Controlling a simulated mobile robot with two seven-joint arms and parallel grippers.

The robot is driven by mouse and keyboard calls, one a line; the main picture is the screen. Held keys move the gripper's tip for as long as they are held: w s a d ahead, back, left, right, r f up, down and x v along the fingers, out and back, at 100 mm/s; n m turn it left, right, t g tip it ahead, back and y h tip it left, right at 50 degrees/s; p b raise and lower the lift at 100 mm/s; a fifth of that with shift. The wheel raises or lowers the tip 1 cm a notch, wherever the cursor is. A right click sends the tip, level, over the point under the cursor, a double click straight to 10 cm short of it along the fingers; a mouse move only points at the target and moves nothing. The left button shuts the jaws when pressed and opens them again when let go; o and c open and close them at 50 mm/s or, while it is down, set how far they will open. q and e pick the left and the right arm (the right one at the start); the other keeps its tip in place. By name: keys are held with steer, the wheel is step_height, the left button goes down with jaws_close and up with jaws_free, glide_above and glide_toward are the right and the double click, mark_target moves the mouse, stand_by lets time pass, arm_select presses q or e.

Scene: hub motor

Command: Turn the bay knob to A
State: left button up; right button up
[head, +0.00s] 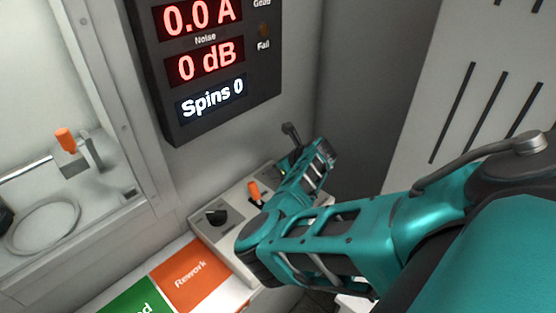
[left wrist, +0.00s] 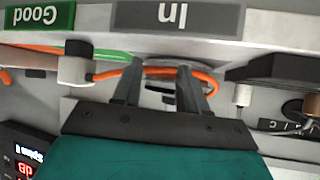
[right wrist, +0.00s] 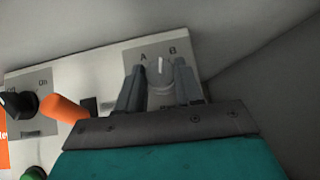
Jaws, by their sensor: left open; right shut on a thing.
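The bay knob (right wrist: 160,92) is a round grey knob on a plate marked A and B, in the right wrist view. Its white pointer line stands nearly straight up between the two letters. My right gripper (right wrist: 158,78) has one finger on each side of the knob and is shut on it. In the head view my right gripper (head: 290,138) is over the far end of the control panel, and the hand hides the knob. My left gripper (left wrist: 165,85) is open and empty in the left wrist view, with an orange cable beyond its fingers.
The control panel (head: 200,229) also carries a black knob (head: 215,216) and an orange lever (head: 253,191). A dark display (head: 170,115) reading "Spins 0" hangs above. An orange Rework area (head: 188,281) lies in front. Walls stand close behind the panel.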

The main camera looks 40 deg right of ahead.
steer(key=n+y, duration=0.2)
steer(key=n, duration=0.1)
steer(key=shift+d+n+y, duration=0.3)
steer(key=shift+y, duration=0.1)
steer(key=shift+w+n+g+y, duration=0.15)
steer(key=shift+n+g+y, duration=0.75)
steer(key=shift+n, duration=0.6)
steer(key=o, duration=1)
steer(key=shift+o, duration=0.2)
steer(key=v, duration=1.3)
steer(key=shift+d, duration=0.25)
